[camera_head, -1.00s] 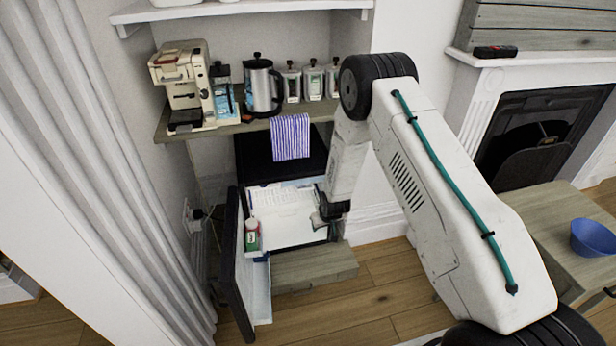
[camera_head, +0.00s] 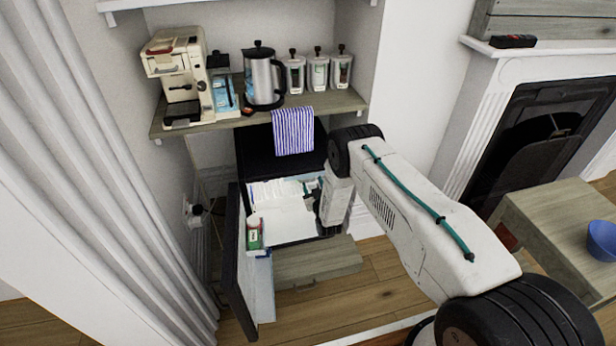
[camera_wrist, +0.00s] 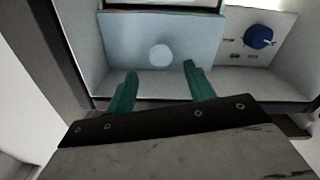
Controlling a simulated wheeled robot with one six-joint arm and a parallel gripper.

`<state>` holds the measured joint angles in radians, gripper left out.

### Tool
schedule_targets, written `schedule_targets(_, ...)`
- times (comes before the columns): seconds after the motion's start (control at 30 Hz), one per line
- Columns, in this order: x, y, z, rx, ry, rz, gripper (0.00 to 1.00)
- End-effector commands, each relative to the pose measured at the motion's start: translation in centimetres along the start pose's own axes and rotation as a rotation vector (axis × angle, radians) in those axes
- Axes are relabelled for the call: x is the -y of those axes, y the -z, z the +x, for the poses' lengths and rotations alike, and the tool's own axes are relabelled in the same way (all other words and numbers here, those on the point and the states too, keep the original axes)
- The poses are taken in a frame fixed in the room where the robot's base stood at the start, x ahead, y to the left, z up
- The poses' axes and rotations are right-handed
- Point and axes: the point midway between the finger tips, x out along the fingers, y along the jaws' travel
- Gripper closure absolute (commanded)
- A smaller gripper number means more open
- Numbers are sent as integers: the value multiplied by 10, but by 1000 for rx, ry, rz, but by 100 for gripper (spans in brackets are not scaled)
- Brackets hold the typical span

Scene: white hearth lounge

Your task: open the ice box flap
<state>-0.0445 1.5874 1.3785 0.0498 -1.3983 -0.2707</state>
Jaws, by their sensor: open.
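The ice box flap (camera_wrist: 118,35) is a pale blue panel inside the small fridge, with a round whitish knob (camera_wrist: 161,55) low on its face. My gripper (camera_wrist: 160,68) is open and empty in the wrist view, its two teal fingers pointing at the flap, one to each side of the knob. I cannot tell whether they touch the panel. In the head view my gripper (camera_head: 310,188) reaches into the upper part of the black fridge (camera_head: 258,155), whose door (camera_head: 236,265) stands wide open to the left. The flap is hard to make out there.
A blue dial (camera_wrist: 258,37) sits right of the flap. A green and white carton (camera_head: 254,238) stands in the door. A striped towel (camera_head: 293,131) hangs over the fridge from the shelf (camera_head: 212,124) holding a coffee machine and kettle. A wooden drawer front (camera_head: 318,266) lies below.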

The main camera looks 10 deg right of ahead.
Motion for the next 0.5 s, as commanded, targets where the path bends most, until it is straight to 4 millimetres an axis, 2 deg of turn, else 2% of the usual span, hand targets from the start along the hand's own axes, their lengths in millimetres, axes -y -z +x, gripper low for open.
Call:
schedule_targets(0.23,1,0,40,-1,1,0,47)
schedule_targets(0.5,3,0,56,2,4,0,47)
